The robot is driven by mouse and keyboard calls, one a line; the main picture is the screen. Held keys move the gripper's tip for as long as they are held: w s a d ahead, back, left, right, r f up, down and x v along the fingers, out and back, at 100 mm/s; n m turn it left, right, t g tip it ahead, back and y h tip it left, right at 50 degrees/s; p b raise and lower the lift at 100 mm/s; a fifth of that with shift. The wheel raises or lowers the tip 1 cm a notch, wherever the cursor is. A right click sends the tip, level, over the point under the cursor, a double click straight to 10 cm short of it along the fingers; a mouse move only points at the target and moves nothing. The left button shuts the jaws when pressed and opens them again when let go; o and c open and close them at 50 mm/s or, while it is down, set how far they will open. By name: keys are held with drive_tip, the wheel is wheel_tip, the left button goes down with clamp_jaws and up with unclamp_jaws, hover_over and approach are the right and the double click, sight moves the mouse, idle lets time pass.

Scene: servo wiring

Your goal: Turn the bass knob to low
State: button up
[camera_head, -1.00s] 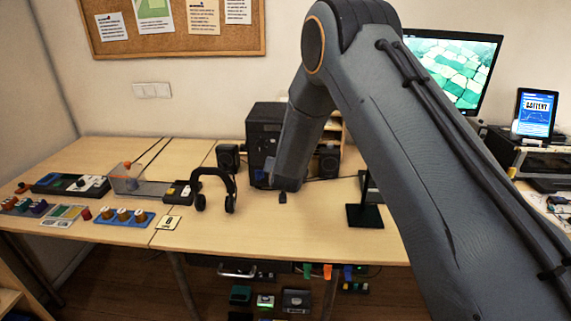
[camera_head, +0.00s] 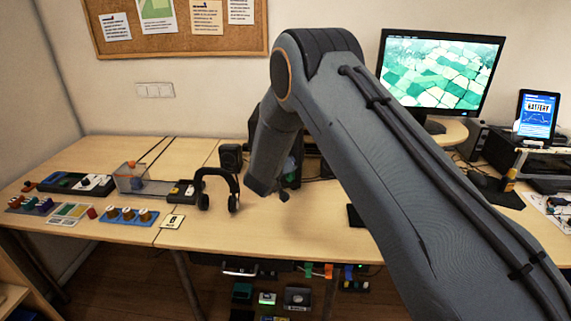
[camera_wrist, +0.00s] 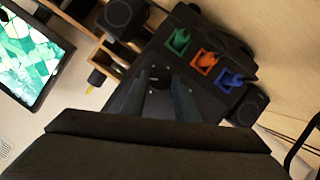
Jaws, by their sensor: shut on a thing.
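A black speaker box fills the middle of the wrist view (camera_wrist: 212,95). In the head view it is mostly hidden behind my arm. On its face are a green control (camera_wrist: 179,41), an orange control (camera_wrist: 206,61) and a blue control (camera_wrist: 233,78). My gripper (camera_wrist: 159,84) reaches to the same face, left of these controls in the wrist view. Its two grey fingers are shut on a small dark round knob between their tips. The knob is largely hidden, and no label or pointer is readable. In the head view my gripper (camera_head: 283,195) is a small dark tip.
A small speaker (camera_head: 230,158) and black headphones (camera_head: 219,187) stand left of my arm in the head view. A monitor (camera_head: 440,72) and a tablet (camera_head: 536,114) are at the right. The front middle of the desk (camera_head: 250,235) is clear.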

drive_tip(key=shift+a+r, duration=0.1)
drive_tip(key=shift+r, duration=0.05)
idle(0.3)
drive_tip(key=o, duration=1)
drive_tip(key=shift+o, duration=0.2)
drive_tip(key=b+v, duration=0.1)
drive_tip(key=v, duration=0.6)
drive_tip(key=shift+s+b, duration=0.35)
drive_tip(key=shift+a, duration=0.15)
